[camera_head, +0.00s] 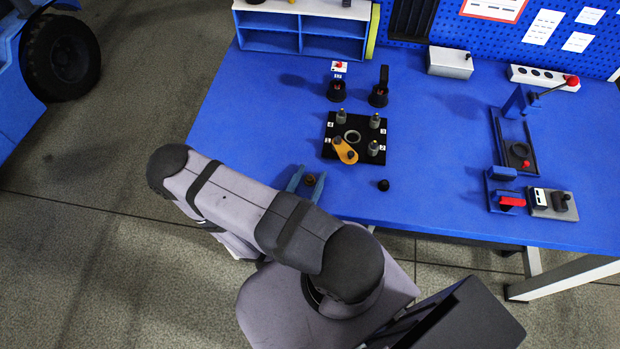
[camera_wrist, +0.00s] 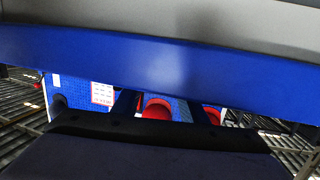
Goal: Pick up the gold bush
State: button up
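A small brown-gold piece (camera_head: 310,180), which looks like the gold bush, is at the front edge area of the blue bench. My gripper (camera_head: 306,184) has two blue fingers, one on each side of this piece. The fingers look spread, with a gap to the piece on either side. Height of the fingers above the bench is hard to judge. My arm hides the area just in front. I cannot make out the bush in the wrist view.
A black plate (camera_head: 328,153) with grey posts, a ring and an orange link lies just beyond my gripper. A small black knob (camera_head: 383,185) is to the right. Fixtures with red parts (camera_head: 508,202) are at right. The bench centre-right is clear.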

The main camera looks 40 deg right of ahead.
aim_at(310, 178)
grip_shut()
dwell(0.3)
notch_tip(310, 178, up, 9)
jog(key=shift+r+p, duration=0.1)
jog(key=shift+p, duration=0.8)
jog(key=shift+r+p, duration=0.45)
jog(key=shift+p, duration=0.1)
jog(key=w+a+n+t+y, duration=0.2)
jog(key=w+a, duration=0.2)
jog(key=a, duration=0.3)
jog(key=w+a+n+t+y, duration=0.3)
jog(key=w+a, duration=0.1)
jog(key=a, duration=0.3)
jog(key=shift+f+y, duration=0.25)
jog(key=shift+y, duration=0.05)
